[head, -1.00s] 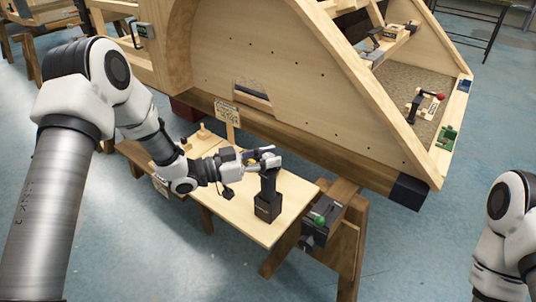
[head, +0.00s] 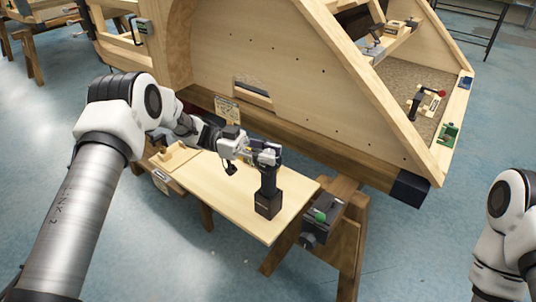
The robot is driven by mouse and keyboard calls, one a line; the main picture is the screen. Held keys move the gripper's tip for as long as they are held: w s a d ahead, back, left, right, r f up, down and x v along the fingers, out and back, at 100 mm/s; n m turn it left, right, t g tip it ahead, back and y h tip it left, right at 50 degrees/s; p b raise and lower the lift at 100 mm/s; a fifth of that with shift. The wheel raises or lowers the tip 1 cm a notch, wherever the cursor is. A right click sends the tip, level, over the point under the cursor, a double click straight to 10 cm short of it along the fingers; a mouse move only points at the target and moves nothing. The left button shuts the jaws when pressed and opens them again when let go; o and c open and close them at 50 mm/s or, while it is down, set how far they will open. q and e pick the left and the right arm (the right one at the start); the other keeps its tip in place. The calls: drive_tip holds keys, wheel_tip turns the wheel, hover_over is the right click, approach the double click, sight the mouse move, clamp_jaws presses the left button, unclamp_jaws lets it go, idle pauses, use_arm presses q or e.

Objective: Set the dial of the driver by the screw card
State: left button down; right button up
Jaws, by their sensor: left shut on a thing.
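The driver (head: 268,193) is dark, with a block-shaped base, and stands upright on the pale board of the low bench (head: 225,200). My left gripper (head: 264,157) is at the driver's head, shut on it. The fingers hide much of the head, and the dial and its setting cannot be made out. The screw card (head: 228,108) is a small tan card with dark print, behind my left wrist and against the wooden frame; its print is too small to read. My right arm shows at the right edge, but its gripper is out of view.
The large wooden frame (head: 290,75) rises just behind the bench. A wooden block (head: 174,157) lies at the board's left end. The board's front is clear.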

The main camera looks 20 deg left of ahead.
idle(0.4)
use_arm(q)
drive_tip(key=c, duration=0.8)
unclamp_jaws()
drive_tip(key=a, duration=0.8)
drive_tip(key=w+a, duration=0.1)
drive_tip(key=a, duration=0.3)
